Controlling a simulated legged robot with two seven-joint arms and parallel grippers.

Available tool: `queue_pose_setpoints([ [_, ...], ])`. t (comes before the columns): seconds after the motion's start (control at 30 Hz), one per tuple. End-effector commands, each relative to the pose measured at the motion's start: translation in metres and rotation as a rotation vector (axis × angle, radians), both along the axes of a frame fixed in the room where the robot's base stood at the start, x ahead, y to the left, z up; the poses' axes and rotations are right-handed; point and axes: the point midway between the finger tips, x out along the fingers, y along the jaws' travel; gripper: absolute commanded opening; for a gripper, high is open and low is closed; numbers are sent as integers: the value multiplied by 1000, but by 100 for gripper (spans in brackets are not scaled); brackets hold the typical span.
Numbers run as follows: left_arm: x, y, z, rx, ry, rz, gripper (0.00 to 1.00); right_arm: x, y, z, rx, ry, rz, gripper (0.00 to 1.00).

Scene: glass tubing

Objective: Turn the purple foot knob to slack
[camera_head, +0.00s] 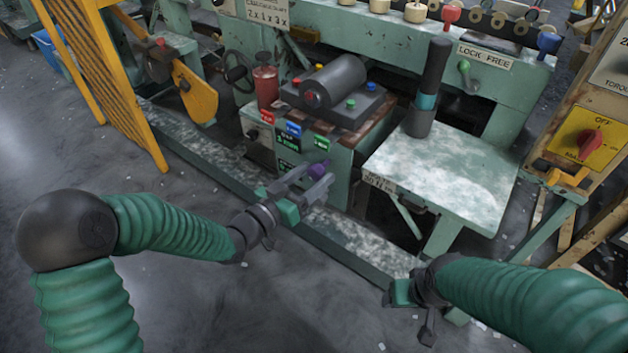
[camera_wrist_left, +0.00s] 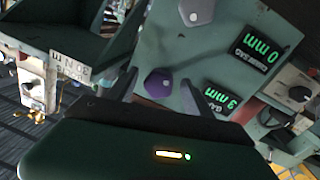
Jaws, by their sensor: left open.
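The purple foot knob (camera_head: 318,170) sits low on the front of the green machine cabinet. In the left wrist view the purple knob (camera_wrist_left: 158,83) shows between the two dark fingers, with a pale mark on its face. My left gripper (camera_head: 318,184) is open at the knob, one finger to each side in the wrist view (camera_wrist_left: 160,95). I cannot tell whether either finger touches it. My right gripper (camera_head: 415,307) hangs at the lower right of the head view, away from the knob; its finger gap is unclear.
Green displays reading 0 mm (camera_wrist_left: 256,48) and 3 mm (camera_wrist_left: 222,98) are beside the knob. Another knob (camera_wrist_left: 192,12) is on the same panel. A worn side table (camera_head: 450,175) with a dark upright cylinder stands right of the cabinet. A low rail (camera_head: 350,243) runs along the floor.

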Motion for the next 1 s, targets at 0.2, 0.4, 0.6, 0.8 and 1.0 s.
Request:
queue_pose_setpoints([
  [0.2, 5, -5, 1, 0, 1, 0, 60, 0, 0, -2, 0, 0, 0, 71],
  [0.4, 5, -5, 1, 0, 1, 0, 49, 0, 0, -2, 0, 0, 0, 71],
  [0.6, 5, -4, 0, 0, 1, 0, 23, 0, 0, -2, 0, 0, 0, 71],
  [0.8, 5, -4, 0, 0, 1, 0, 0, 0, 0, -2, 0, 0, 0, 71],
  [1.0, 5, -5, 1, 94, -67, -2, 0, 0, 0, 1, 0, 0, 0, 71],
])
